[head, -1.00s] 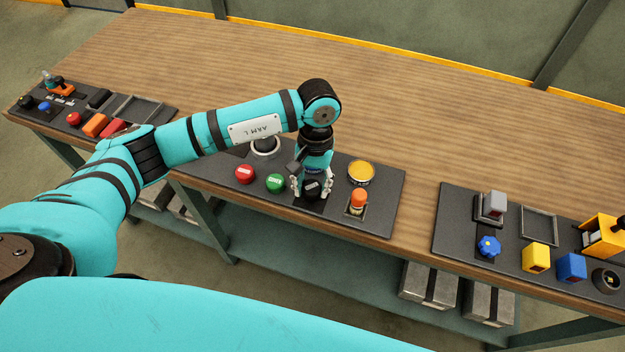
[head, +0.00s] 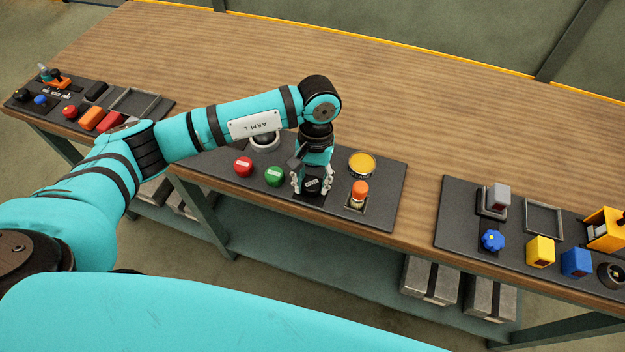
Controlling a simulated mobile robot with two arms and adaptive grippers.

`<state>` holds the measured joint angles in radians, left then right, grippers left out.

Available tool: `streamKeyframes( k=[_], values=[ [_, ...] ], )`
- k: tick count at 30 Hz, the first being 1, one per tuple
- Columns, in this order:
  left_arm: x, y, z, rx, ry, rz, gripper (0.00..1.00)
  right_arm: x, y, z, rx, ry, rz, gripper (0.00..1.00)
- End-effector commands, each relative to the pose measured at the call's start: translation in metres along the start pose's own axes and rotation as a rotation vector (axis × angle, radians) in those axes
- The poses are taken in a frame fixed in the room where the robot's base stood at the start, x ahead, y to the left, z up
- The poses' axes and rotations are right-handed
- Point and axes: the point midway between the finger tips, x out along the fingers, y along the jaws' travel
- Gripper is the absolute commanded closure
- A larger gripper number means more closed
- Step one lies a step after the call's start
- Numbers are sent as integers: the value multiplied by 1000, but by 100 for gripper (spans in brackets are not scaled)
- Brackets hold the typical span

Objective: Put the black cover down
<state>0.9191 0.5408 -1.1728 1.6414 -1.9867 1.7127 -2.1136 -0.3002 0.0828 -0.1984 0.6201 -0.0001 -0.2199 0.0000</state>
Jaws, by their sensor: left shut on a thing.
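The black cover (head: 312,184) is a small dark round piece with a pale label, near the front edge of the middle dark panel (head: 376,210). My left gripper (head: 312,187) points down over it, shut on it, with a pale finger on each side. The cover's underside is hidden, so I cannot tell whether it touches the panel. A dark square patch shows on the panel just below it. My right gripper is not in view.
On the same panel, a red cap (head: 243,167) and a green cap (head: 274,176) lie left of my gripper. A yellow disc (head: 362,164) and an orange piece (head: 359,192) stand close on the right. The wooden tabletop (head: 430,110) behind is clear.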

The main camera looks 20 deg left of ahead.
Motion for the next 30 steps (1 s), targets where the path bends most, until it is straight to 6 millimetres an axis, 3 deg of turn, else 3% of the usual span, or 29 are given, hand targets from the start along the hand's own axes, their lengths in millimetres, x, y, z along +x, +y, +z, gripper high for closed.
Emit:
streamKeyframes(
  k=[1,6,17,21,23,30],
  values=[
    [-1,0,0,0,0,0,56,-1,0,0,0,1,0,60],
    [-1,0,0,0,0,0,37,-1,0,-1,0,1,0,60],
    [-6,0,1,-1,0,1,37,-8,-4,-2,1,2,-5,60],
    [-20,0,4,-1,-1,1,37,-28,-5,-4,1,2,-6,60],
    [-24,0,0,0,7,3,37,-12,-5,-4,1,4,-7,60],
    [-78,0,0,0,8,2,37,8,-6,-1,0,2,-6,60]
  ],
)
